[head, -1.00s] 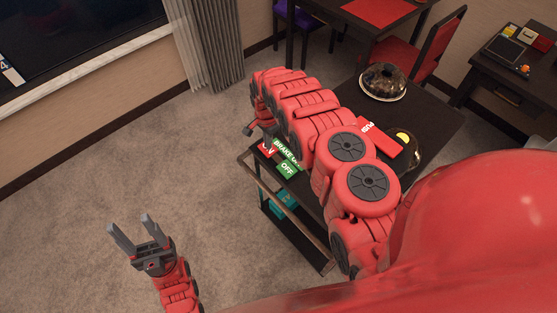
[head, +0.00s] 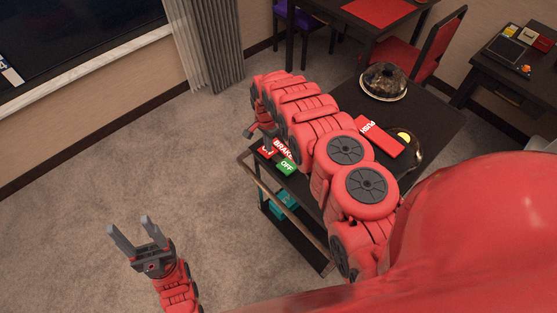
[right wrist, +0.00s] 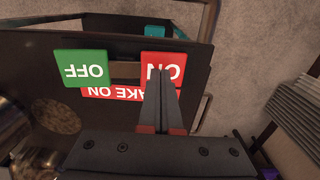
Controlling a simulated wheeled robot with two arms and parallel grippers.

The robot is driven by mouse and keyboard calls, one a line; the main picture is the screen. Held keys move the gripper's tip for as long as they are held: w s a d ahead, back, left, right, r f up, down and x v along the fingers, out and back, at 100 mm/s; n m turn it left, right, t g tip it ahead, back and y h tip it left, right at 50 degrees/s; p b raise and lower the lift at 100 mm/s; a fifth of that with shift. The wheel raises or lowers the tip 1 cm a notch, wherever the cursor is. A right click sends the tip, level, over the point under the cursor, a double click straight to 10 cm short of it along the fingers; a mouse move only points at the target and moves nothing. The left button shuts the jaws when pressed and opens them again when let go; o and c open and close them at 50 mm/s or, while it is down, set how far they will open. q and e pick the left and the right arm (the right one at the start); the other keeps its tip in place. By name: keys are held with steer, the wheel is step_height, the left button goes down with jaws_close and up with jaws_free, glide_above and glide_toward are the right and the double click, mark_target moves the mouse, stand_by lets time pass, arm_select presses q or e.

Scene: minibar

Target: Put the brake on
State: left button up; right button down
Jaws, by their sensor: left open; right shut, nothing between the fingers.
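A dark cart (head: 440,105) carries a red ON pad (head: 266,152) and a green OFF pad (head: 287,167) at its near left end. Beside them a label (head: 283,148) is red; in the right wrist view it (right wrist: 112,93) reads as the end of "BRAKE ON". My right gripper (right wrist: 160,88) is shut and empty, its tips over the ON pad (right wrist: 164,66); I cannot tell whether they touch it. In the head view my right arm partly hides the label. My left gripper (head: 128,224) is open and empty above the carpet, away from the cart.
A red PUSH panel (head: 380,138), a ring cake (head: 384,80) and a dark round thing with a yellow spot (head: 404,136) are on the cart top. A handle bar (head: 285,205) runs along the near side. Open carpet lies to the left.

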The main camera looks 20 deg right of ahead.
steer(key=shift+r, duration=0.1)
steer(key=shift+r+p, duration=0.85)
steer(key=shift+r, duration=0.4)
step_height(320, 180, up, 4)
steer(key=shift+r+p, duration=0.2)
steer(key=shift+p, duration=0.65)
steer(key=shift+w+f, duration=0.1)
